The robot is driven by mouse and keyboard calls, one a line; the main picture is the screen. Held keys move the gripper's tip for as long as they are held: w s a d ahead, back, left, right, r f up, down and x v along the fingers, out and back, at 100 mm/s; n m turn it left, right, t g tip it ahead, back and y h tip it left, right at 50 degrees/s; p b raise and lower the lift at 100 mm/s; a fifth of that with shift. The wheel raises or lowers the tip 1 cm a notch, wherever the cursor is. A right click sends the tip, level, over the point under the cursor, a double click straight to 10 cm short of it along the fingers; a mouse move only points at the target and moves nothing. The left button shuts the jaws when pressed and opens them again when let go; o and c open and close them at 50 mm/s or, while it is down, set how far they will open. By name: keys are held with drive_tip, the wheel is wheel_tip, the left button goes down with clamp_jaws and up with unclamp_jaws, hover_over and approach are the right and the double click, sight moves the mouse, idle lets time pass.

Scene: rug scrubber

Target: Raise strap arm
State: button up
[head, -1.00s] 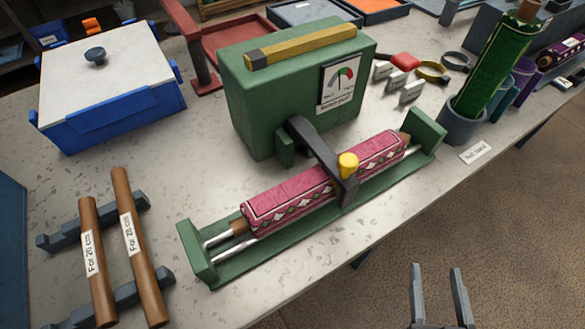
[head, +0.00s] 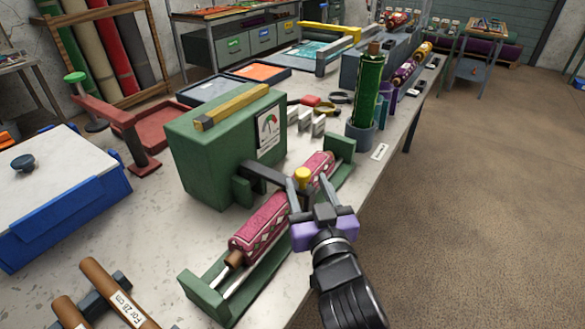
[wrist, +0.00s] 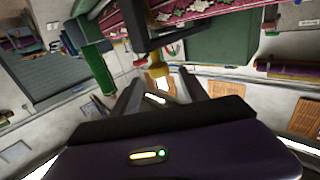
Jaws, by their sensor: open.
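The dark strap arm (head: 264,174) reaches from the green machine (head: 212,150) across a pink patterned rug roll (head: 262,226) and is lowered over it. A yellow knob (head: 302,174) is at the strap arm's outer end. It also shows in the wrist view (wrist: 150,70), just past my fingertips. My gripper (head: 305,188) is open, with its fingers pointing at the knob. In the head view one finger lies left of the knob; the other is partly lost against the rug. I cannot tell whether they touch it. The fingers also show in the wrist view (wrist: 158,92).
The roll lies in a green cradle (head: 208,298) along the table's front edge. A green roll (head: 368,92) stands in a grey cup to the right. A blue box with a white lid (head: 66,205) is at left. The floor on the right (head: 480,200) is clear.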

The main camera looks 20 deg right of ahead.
sight(276, 180)
drive_tip(key=w, duration=0.2)
drive_tip(key=w+p, duration=0.1)
drive_tip(key=w, duration=0.2)
drive_tip(key=w+d, duration=0.1)
drive_tip(key=w, duration=0.1)
drive_tip(key=shift+w+d, duration=0.1)
drive_tip(key=shift+w, duration=0.15)
clamp_jaws()
idle(1.2)
